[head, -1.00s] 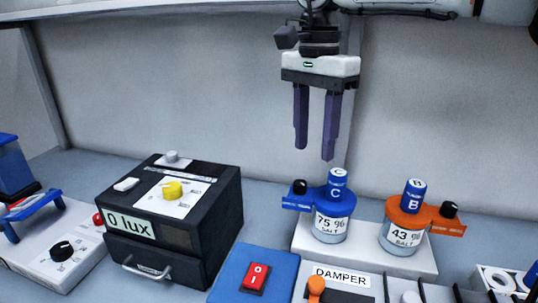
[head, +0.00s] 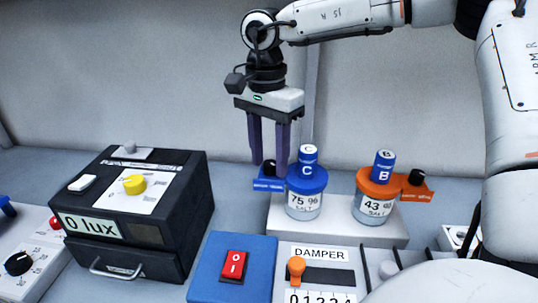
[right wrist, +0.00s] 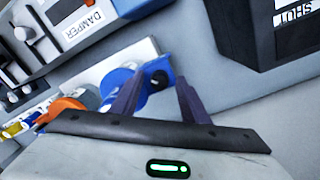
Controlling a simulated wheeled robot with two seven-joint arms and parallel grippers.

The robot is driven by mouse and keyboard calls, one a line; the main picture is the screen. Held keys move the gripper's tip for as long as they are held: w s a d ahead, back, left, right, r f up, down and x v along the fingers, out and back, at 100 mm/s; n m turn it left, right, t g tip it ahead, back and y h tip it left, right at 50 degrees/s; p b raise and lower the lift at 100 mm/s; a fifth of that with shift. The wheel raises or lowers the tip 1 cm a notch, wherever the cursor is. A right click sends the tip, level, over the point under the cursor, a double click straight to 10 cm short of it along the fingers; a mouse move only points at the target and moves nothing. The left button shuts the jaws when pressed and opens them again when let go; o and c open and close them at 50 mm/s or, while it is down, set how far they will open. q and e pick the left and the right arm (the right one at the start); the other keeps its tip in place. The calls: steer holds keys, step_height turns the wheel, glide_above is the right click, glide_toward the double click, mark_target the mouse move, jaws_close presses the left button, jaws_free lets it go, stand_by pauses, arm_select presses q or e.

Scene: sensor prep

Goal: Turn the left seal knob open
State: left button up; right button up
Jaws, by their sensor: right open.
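The left seal knob (head: 269,168) is a small black knob on the blue side arm of jar C (head: 305,194), a salt jar labelled 75 %. My right gripper (head: 269,168) is open, its two purple fingers pointing down with the tips beside the knob. In the right wrist view, the knob (right wrist: 158,78) shows between the finger tips (right wrist: 155,82). I cannot tell whether either finger touches it. Which way the knob is turned is too small to read. My left gripper is not in view.
Orange jar B (head: 376,195), with its own black knob (head: 416,177), stands to the right on the same white block (head: 330,232). A black lux box (head: 165,235) stands left. A blue switch panel (head: 258,278) and a damper panel (head: 325,266) are in front.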

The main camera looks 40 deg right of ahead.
jaws_close()
